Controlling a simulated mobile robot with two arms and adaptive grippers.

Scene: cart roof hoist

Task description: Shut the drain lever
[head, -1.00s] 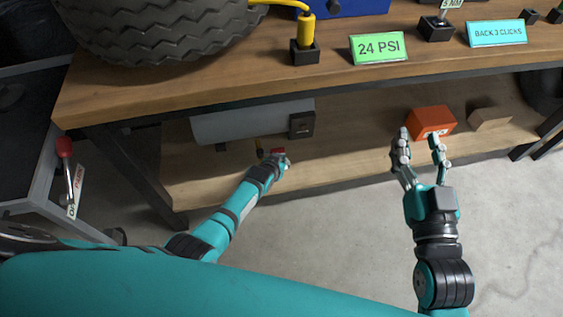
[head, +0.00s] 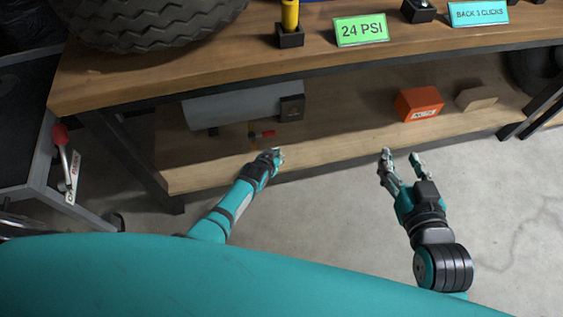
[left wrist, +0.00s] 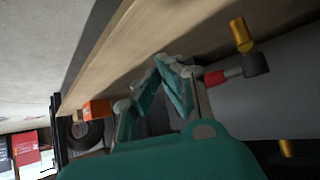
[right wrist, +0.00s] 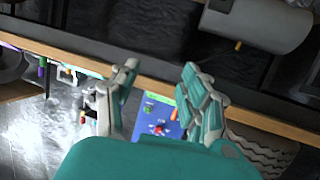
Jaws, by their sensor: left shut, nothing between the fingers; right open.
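The drain lever (head: 264,134) is a small red handle on a brass fitting under the grey tank (head: 240,104), on the lower shelf. In the head view it points right, crosswise to the brass pipe. The left wrist view also shows the red handle (left wrist: 214,77), beside the brass fitting (left wrist: 240,35). My left gripper (head: 275,154) is shut and empty, just in front of the lever and a little below it in the head view; a small gap shows between them there. My right gripper (head: 401,155) is open and empty, in front of the lower shelf.
The workbench top (head: 200,75) overhangs the lower shelf (head: 350,130). An orange box (head: 418,103) and a brown block (head: 477,98) sit on the shelf to the right. A cart with another red-knobbed lever (head: 60,136) stands at the left. The floor in front is clear.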

